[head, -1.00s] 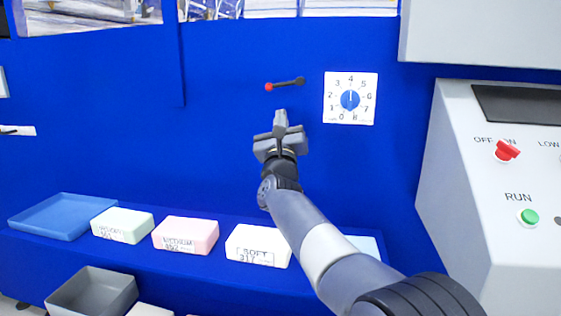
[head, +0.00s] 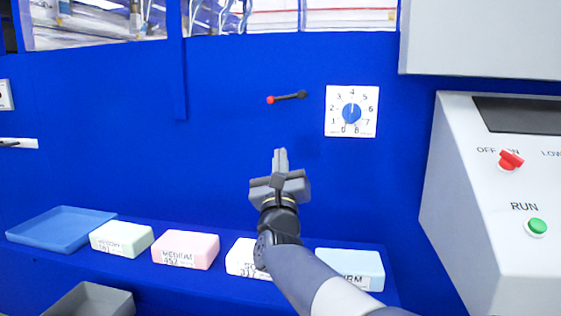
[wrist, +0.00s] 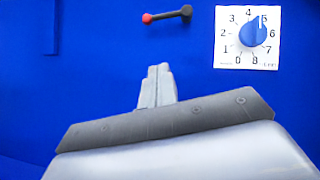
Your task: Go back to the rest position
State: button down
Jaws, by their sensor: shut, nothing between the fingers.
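My gripper (head: 280,160) is raised in front of the blue wall (head: 220,150), pointing up and forward, with its fingers together and nothing between them. In the wrist view my gripper (wrist: 158,72) also shows shut, apart from the wall fittings. A small lever with a red knob (head: 287,97) is on the wall above the fingertips. It shows in the wrist view too (wrist: 168,15). A white dial plate with a blue knob (head: 351,112) is to the upper right of the gripper, its pointer up near 4 to 5.
Below, a ledge carries a blue tray (head: 62,228) and green (head: 122,239), pink (head: 186,250), white (head: 243,257) and light blue (head: 350,268) foam blocks. My arm partly hides the white block. A control panel (head: 470,190) with a red switch and green button stands at right.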

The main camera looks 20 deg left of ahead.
dwell(0.3)
